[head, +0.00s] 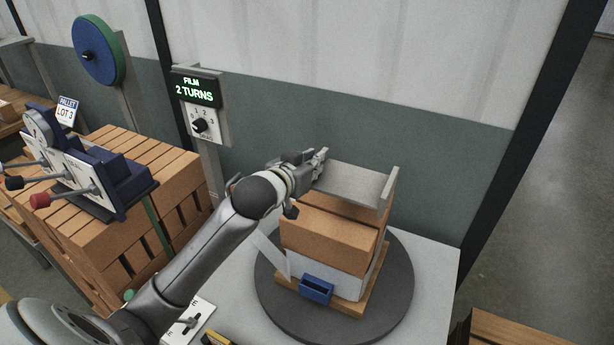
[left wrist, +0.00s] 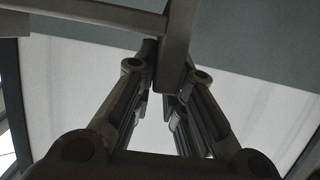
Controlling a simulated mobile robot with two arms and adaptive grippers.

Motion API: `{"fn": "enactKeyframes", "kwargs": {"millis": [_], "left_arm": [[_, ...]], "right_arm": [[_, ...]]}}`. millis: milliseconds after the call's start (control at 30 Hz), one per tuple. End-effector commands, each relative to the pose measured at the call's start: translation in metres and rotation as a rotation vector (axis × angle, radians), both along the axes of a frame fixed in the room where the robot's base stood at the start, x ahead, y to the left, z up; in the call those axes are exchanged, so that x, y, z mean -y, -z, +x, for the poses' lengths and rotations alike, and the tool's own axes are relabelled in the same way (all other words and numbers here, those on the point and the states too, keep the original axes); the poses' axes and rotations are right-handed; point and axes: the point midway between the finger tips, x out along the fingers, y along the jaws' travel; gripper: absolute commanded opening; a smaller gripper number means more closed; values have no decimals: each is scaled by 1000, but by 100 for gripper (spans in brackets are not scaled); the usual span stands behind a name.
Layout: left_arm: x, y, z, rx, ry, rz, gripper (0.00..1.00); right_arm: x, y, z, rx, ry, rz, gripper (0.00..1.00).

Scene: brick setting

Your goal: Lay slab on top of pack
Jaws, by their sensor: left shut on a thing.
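The slab (head: 352,181) is a grey plate with an upright lip at its right end. The pack (head: 328,238) is a block of orange bricks with a pale band around its lower part, on a wooden base on a round dark turntable (head: 398,302). My left gripper (head: 318,164) is shut on the slab's left end, over the back of the pack. In the left wrist view the fingers (left wrist: 165,95) close around a grey edge of the slab (left wrist: 178,40). I cannot tell whether the slab touches the bricks. My right gripper is out of view.
A blue box (head: 316,290) is at the pack's front foot. A sign post (head: 197,90) reading "FILM 2 TURNS" with a dial stands behind my left arm. The pale table (head: 440,265) is bare at right.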

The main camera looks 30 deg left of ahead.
Motion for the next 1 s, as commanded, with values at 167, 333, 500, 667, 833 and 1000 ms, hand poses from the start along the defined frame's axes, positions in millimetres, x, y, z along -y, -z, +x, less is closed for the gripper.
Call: {"fn": "enactKeyframes", "kwargs": {"millis": [167, 333, 500, 667, 833, 1000], "left_arm": [[-18, 22, 12, 5, 0, -2, 0], [-24, 32, 16, 5, 0, -2, 0], [-27, 52, 18, 1, 1, -3, 0], [-27, 66, 18, 6, 2, -3, 0], [-27, 68, 18, 7, 2, -2, 0], [-26, 70, 18, 7, 2, -2, 0]], "right_arm": [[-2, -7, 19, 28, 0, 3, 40], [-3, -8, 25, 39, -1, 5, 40], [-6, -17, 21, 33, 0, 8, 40], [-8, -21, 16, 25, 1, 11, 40], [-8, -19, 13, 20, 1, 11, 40], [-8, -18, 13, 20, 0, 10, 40]]}}
